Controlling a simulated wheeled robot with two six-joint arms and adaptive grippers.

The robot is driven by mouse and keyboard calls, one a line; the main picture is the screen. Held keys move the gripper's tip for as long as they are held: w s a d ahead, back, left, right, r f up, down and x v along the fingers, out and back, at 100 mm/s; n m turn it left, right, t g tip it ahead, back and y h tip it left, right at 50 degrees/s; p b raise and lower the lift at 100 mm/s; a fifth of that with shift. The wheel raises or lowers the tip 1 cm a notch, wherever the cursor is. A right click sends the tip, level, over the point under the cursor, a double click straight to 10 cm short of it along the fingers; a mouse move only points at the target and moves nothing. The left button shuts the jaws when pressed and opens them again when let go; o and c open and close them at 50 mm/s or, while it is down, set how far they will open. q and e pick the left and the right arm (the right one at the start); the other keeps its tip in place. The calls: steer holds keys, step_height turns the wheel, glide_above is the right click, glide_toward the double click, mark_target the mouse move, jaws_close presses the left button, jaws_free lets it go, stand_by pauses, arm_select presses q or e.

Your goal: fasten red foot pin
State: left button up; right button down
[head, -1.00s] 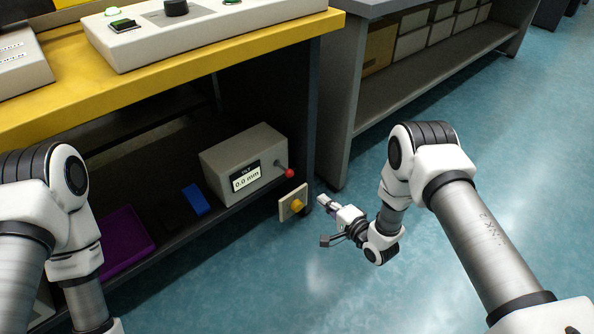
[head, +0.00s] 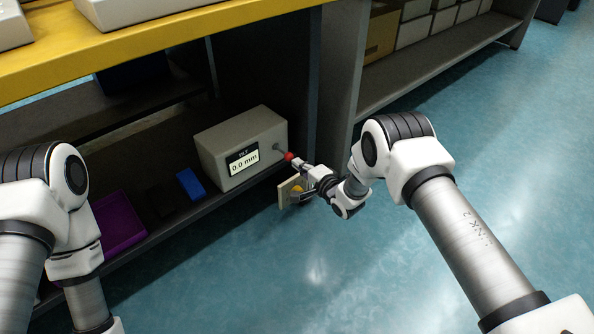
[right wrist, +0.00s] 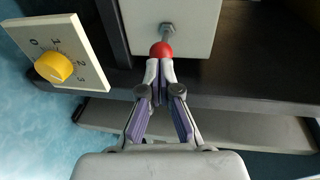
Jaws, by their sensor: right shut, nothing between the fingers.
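A red ball knob (head: 288,156) sits on the end of a short metal pin on the right side of the grey box (head: 222,158), whose screen reads 0.0 mm. In the right wrist view the red knob (right wrist: 161,50) is straight ahead of the fingertips, its lower edge partly covered by them. My right gripper (head: 298,164) is shut and empty, its fingertips (right wrist: 160,66) together at the knob. Whether they touch it I cannot tell. My left arm shows at the left edge, but its gripper is out of view.
A yellow dial on a cream plate (right wrist: 75,52) stands beside my right gripper at the shelf's edge. A blue block (head: 190,184) and a purple tray (head: 115,227) lie on the lower shelf. The yellow bench top (head: 150,48) is overhead. Open floor (head: 400,270) lies to the right.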

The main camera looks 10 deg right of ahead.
mark_target(290, 157)
steer(key=shift+w+a, duration=0.3)
steer(key=shift+w, duration=0.35)
steer(key=shift+b+x, duration=0.9)
steer(key=shift+x, duration=0.35)
steer(key=shift+w+a+r, duration=0.1)
steer(key=shift+w+a, duration=0.1)
steer(key=shift+a, duration=0.05)
steer(key=shift+r, duration=0.15)
